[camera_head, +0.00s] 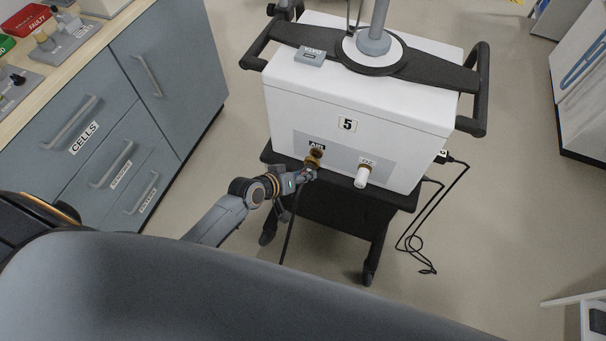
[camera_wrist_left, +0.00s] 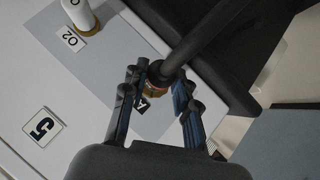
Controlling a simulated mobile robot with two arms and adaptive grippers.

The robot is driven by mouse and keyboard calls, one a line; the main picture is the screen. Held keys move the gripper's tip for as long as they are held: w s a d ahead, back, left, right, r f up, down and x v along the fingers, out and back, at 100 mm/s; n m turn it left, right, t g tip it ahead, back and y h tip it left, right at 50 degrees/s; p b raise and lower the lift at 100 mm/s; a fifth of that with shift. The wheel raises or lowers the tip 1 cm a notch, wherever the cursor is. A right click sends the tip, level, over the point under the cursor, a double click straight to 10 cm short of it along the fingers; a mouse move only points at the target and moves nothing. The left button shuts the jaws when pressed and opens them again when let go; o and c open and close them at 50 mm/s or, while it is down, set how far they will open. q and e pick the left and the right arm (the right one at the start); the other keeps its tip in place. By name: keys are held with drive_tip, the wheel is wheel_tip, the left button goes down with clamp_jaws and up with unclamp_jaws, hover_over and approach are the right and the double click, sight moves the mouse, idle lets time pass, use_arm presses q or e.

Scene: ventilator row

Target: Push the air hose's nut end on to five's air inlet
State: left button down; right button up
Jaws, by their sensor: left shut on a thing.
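Ventilator five (camera_head: 375,105) is a white box on a dark cart, with a grey front panel marked AIR and O2. My left gripper (camera_head: 305,174) is at the AIR side of the panel, shut on the air hose's nut end. Brass (camera_head: 314,157) shows just beyond the fingers, below the AIR label (camera_head: 317,146). In the left wrist view the fingers (camera_wrist_left: 158,98) flank the end of the black air hose (camera_wrist_left: 210,38), with a brassy bit (camera_wrist_left: 155,89) between them. The inlet is largely hidden, so I cannot tell whether the nut touches it or sits on it. The hose hangs down in the head view (camera_head: 290,227).
A white O2 fitting (camera_head: 362,177) sticks out to the right of the gripper. A black cable (camera_head: 428,225) loops down at the cart's right. Blue-grey drawers (camera_head: 105,140) stand at left. The floor between drawers and cart is clear.

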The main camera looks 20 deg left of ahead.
use_arm(q)
drive_tip(key=shift+w+b, duration=0.3)
drive_tip(key=shift+w, duration=0.85)
idle(0.6)
drive_tip(key=c, duration=1)
unclamp_jaws()
drive_tip(key=shift+o, duration=0.2)
drive_tip(key=shift+s, duration=0.1)
